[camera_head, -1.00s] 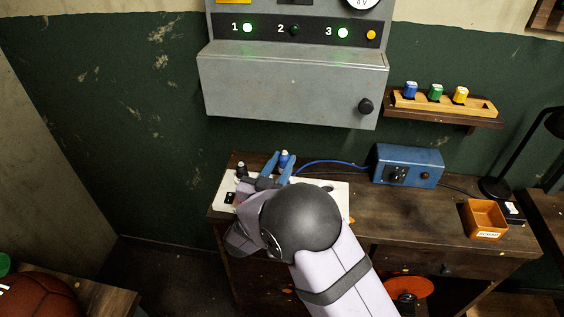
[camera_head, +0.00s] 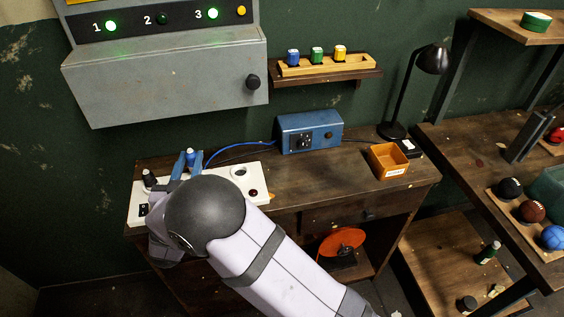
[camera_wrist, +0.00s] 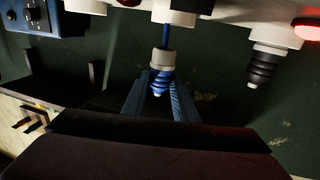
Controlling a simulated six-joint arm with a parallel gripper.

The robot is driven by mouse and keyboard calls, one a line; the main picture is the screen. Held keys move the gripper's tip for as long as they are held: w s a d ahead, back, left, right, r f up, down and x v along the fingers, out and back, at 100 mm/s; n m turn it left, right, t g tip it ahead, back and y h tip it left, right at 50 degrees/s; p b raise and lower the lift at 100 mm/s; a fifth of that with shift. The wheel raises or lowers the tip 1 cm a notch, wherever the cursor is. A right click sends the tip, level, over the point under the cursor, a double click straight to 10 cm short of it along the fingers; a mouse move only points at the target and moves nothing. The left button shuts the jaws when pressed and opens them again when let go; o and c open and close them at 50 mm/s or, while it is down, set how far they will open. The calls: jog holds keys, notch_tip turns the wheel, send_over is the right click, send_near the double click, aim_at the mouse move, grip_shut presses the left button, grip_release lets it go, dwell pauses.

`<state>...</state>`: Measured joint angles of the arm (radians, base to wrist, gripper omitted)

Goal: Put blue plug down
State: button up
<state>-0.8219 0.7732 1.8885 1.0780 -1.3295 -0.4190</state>
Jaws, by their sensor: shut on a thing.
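The blue plug (camera_head: 190,154) has its white-tipped top showing between my gripper's blue fingers in the head view. In the wrist view the plug (camera_wrist: 161,74) has blue ridges and a pale collar. My gripper (camera_head: 189,162) is shut on it, and its fingers (camera_wrist: 156,98) flank it in the wrist view. The white socket board (camera_head: 222,177) lies beneath, on the bench's left end. A thin blue line spans a gap between collar and board in the wrist view. My arm hides part of the board. I cannot tell which socket is below.
A black plug (camera_head: 149,178) stands on the board, left of my gripper. A blue box (camera_head: 309,132) with a blue cord (camera_head: 240,147) is behind. An orange tray (camera_head: 388,160) and lamp (camera_head: 396,130) stand to the right. Bare bench (camera_head: 315,180) lies between board and tray.

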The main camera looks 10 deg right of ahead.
jog(key=w+d+r+m+h+p, duration=0.2)
jog(key=w+d+r+h, duration=0.15)
jog(key=d, duration=0.55)
jog(key=m+g+h+p, duration=0.1)
jog(key=m+g+h, duration=0.2)
send_over(293, 189)
jog(key=shift+a+f+p, duration=0.1)
jog(key=shift+f+p, duration=0.35)
jog(key=shift+f, duration=2.65)
jog(key=shift+f+n, duration=0.1)
jog(key=shift+n, duration=0.2)
jog(key=shift+f, duration=1.95)
jog(key=shift+f, duration=0.15)
jog(key=o, duration=1)
